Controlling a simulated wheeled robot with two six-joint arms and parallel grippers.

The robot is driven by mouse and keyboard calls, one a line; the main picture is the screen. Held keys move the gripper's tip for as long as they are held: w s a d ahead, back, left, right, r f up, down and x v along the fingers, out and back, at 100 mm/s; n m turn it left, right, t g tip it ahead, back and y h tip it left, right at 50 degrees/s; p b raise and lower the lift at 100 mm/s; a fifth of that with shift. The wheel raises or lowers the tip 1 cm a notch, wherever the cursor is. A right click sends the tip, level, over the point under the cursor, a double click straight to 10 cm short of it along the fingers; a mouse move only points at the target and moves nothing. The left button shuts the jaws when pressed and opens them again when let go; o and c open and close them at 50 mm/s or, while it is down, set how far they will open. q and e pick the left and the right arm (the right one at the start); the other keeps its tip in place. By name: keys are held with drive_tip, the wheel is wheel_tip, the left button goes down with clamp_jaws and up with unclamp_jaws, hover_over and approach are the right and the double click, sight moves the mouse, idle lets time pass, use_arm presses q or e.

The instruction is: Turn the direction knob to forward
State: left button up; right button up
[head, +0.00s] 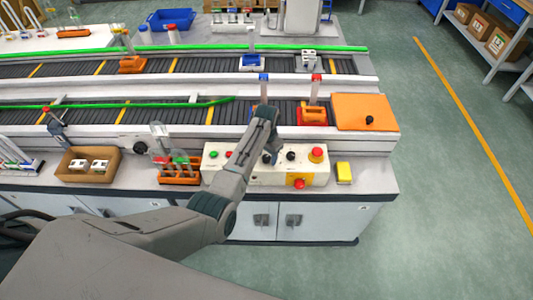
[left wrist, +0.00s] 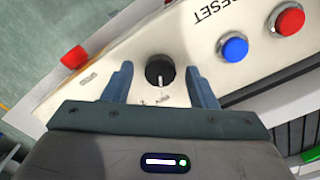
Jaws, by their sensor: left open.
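The direction knob (left wrist: 160,71), black and round with a pale pointer line, sits on the off-white control panel (left wrist: 120,78). In the left wrist view, my left gripper (left wrist: 160,76) is open with one dark blue finger on each side of the knob, with visible gaps. I cannot tell how far above the panel the fingertips are. The pointer line points toward the gripper's palm; the small labels are too blurred to read. In the head view, a black knob (head: 290,156) shows on the panel beside my left arm, which hides part of the panel. My right gripper is not in view.
A blue button (left wrist: 234,48) and a red button (left wrist: 288,20) sit to the right of the knob in the left wrist view. A red emergency button (head: 316,153) stands at the panel's right end. A tube rack (head: 180,172) is left of the panel; conveyors lie behind.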

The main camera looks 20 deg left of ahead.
use_arm(q)
drive_tip(key=shift+f, duration=0.1)
drive_tip(key=c, duration=1)
drive_tip(key=shift+o, duration=0.2)
drive_tip(key=shift+n, duration=0.7)
drive_tip(key=shift+n+p, duration=0.4)
drive_tip(key=shift+n, duration=0.8)
drive_tip(key=n, duration=0.4)
drive_tip(key=shift+n, duration=2.1)
